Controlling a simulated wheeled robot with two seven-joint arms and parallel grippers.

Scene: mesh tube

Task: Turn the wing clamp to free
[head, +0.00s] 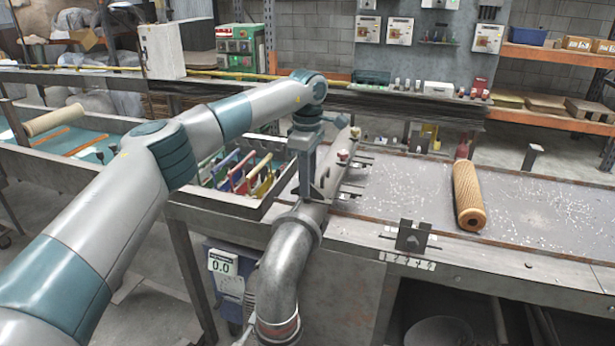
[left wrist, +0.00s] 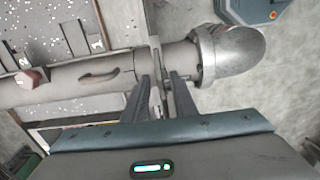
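A grey pipe (head: 325,170) lies along the bench's near left edge and ends in a metal elbow (head: 290,250) that bends down toward the floor. My left gripper (head: 307,195) is over the pipe just behind the elbow, pointing down. In the left wrist view, its two fingers (left wrist: 162,78) stand apart, one on each side of a thin upright grey plate (left wrist: 156,85), which looks like the wing of the clamp. A small gap seems to show beside the plate. The elbow's collar (left wrist: 207,57) is just right of the fingers. My right gripper is in neither view.
A tan ribbed roll (head: 467,195) lies on the speckled bench top (head: 540,215). A bin of coloured-handled tools (head: 240,172) is left of the pipe. A small metal bracket (head: 412,236) stands on the bench's front edge.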

